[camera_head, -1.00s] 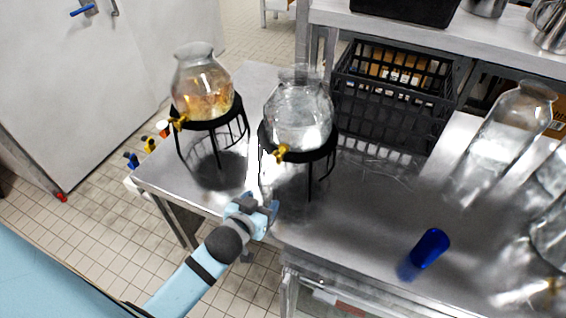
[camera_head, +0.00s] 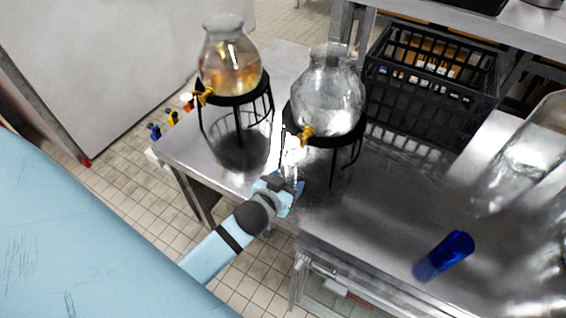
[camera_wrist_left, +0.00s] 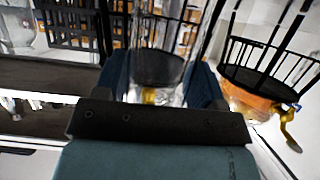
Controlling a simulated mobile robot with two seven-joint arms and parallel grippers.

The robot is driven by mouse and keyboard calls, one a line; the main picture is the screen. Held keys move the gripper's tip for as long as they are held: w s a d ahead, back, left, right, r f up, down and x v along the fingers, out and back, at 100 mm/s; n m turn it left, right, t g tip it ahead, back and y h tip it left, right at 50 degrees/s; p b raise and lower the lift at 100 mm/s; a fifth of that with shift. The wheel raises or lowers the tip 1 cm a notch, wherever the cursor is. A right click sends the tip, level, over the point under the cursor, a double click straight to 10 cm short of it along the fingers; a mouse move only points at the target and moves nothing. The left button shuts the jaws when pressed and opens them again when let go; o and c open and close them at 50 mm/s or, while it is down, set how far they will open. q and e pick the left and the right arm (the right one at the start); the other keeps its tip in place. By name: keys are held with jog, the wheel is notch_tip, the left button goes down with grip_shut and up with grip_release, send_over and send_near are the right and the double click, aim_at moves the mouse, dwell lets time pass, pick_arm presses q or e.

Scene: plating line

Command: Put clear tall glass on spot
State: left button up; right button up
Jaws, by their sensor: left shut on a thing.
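My left gripper (camera_head: 287,190) is at the near edge of the steel table, just in front of the clear-liquid dispenser. In the left wrist view its two dark blue fingers (camera_wrist_left: 160,85) are shut around a clear tall glass (camera_wrist_left: 163,40). The glass is see-through, so the stands and crate behind it show through. In the head view the held glass is hard to make out against the bright table. I cannot make out a marked spot. My right gripper is not in view.
An amber dispenser (camera_head: 228,75) and a clear dispenser (camera_head: 328,100) stand on black wire stands with brass taps. A large clear vessel (camera_head: 520,155) is at far right. A black crate (camera_head: 420,115) stands behind.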

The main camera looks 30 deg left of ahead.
pick_arm(q)
jog(key=shift+w+a, duration=0.1)
jog(key=shift+w, duration=1.05)
jog(key=shift+w+a+f+b, duration=0.15)
jog(key=shift+w+b, duration=0.35)
jog(key=shift+w, duration=0.7)
jog(key=shift+w+d+f+b, duration=0.1)
jog(key=shift+w+b, duration=0.35)
jog(key=shift+w, duration=0.7)
jog(key=shift+a+f, duration=0.1)
jog(key=shift+f, duration=0.25)
jog(key=o, duration=1.1)
jog(key=shift+s, duration=0.1)
